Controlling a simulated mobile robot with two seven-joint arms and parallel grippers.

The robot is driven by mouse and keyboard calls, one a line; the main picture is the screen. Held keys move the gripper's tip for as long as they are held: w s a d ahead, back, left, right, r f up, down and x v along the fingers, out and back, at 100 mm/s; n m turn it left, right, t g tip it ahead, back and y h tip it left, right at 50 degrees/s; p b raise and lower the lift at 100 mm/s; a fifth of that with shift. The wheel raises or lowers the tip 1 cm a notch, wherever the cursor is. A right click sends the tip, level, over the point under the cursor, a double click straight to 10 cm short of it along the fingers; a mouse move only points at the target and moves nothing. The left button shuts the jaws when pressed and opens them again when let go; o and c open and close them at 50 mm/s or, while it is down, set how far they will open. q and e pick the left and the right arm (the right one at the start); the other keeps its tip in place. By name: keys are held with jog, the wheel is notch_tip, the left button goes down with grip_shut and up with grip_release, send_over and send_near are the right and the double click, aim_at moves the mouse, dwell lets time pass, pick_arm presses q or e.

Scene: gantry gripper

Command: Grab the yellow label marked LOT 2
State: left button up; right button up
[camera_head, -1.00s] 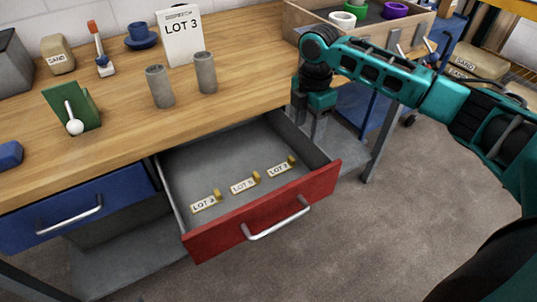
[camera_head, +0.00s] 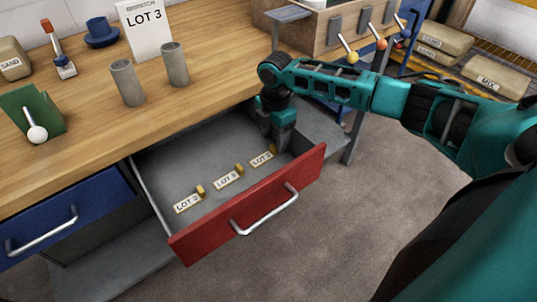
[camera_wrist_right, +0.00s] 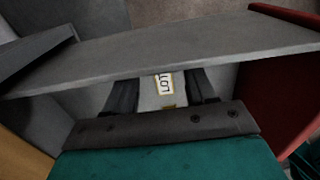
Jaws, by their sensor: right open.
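Three labels with yellow tabs lie in a row on the floor of the open drawer (camera_head: 180,160). The left label (camera_head: 187,203) seems to read LOT 2 and the middle label (camera_head: 227,179) LOT 3. The number on the right label (camera_head: 262,159) is too small to read surely. My right gripper (camera_head: 275,143) is open and empty at the drawer's right side, just behind the right label. My left gripper is not in view.
The red drawer front (camera_head: 250,205) stands out over the floor. A LOT 3 sign (camera_head: 144,30), two grey cylinders (camera_head: 126,83) (camera_head: 175,64) and a green block with a white-knobbed lever (camera_head: 33,113) stand on the wooden bench. A wooden box with coloured-knob levers (camera_head: 335,30) is at the back right.

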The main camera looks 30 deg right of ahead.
aim_at(272, 152)
jog(key=shift+f, duration=1.4)
jog(key=shift+c, duration=0.4)
grip_shut()
jog(key=shift+r, duration=0.2)
